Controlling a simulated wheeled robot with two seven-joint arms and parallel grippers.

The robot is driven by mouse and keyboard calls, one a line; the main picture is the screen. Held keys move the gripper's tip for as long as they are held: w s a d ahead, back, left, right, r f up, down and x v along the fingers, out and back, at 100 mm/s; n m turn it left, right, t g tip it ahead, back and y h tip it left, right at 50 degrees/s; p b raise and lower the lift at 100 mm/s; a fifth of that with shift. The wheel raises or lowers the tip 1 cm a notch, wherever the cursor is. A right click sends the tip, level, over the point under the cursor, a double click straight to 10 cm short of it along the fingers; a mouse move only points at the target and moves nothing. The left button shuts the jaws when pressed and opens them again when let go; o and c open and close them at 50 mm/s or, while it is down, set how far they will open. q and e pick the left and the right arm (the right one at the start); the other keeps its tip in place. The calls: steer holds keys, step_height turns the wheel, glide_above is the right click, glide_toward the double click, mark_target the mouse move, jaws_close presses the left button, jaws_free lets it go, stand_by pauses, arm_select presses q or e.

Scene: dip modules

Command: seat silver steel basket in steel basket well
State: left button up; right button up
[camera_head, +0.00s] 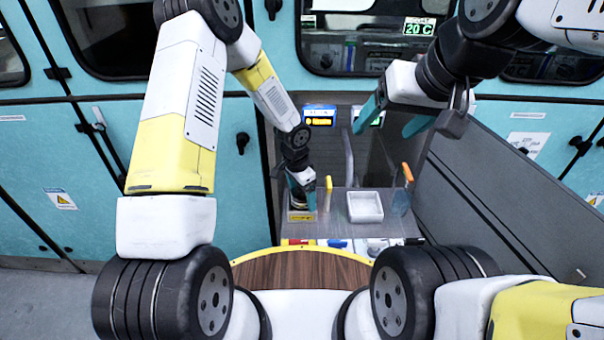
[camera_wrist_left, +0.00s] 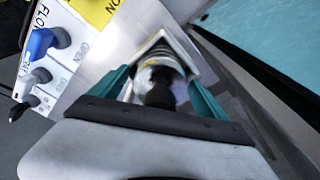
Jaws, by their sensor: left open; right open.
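My left gripper (camera_head: 301,195) is low over the left part of the metal bench, beside a yellow label. In the left wrist view its teal fingers (camera_wrist_left: 160,88) are apart, on either side of a silver piece with a black part (camera_wrist_left: 158,82). This piece seems to be the steel basket, standing in a square metal-rimmed opening (camera_wrist_left: 177,46) that looks like the well. I cannot tell how deep it sits or whether the fingers touch it. In the head view the gripper hides it. My right gripper (camera_head: 392,120) is open and empty, raised above the bench's right side.
A pale tray (camera_head: 365,207) sits mid-bench (camera_head: 340,228). Right of it stands a bluish see-through piece (camera_head: 401,201) with an orange handle (camera_head: 407,172). A yellow upright handle (camera_head: 328,183) is close to my left gripper. Knobs, one blue (camera_wrist_left: 40,42), line the front panel. A grey partition (camera_head: 490,210) bounds the right.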

arm_select(q)
steer(key=r, duration=0.8)
steer(key=a+r, duration=0.1)
steer(key=r, duration=0.2)
steer(key=shift+s+a+r, duration=0.1)
steer(key=shift+s+r, duration=0.25)
steer(key=shift+r, duration=0.05)
steer(key=s+a+r+n+t, duration=0.1)
steer(key=s+a+r+n, duration=0.15)
steer(key=a+r, duration=0.45)
steer(key=s+a+r+n+t, duration=0.15)
steer(key=s+r, duration=0.25)
steer(key=r, duration=0.7)
steer(key=s+a+r+n+t, duration=0.1)
steer(key=s+a+r+n, duration=0.1)
steer(key=s, duration=0.5)
steer(key=s+a+r+n+t+h, duration=0.1)
steer(key=s+a+r+n+t, duration=0.1)
steer(key=s+r+n, duration=0.2)
steer(key=s+r, duration=0.3)
steer(key=s, duration=0.1)
steer(key=shift+a+n, duration=0.25)
steer(key=shift+n, duration=0.05)
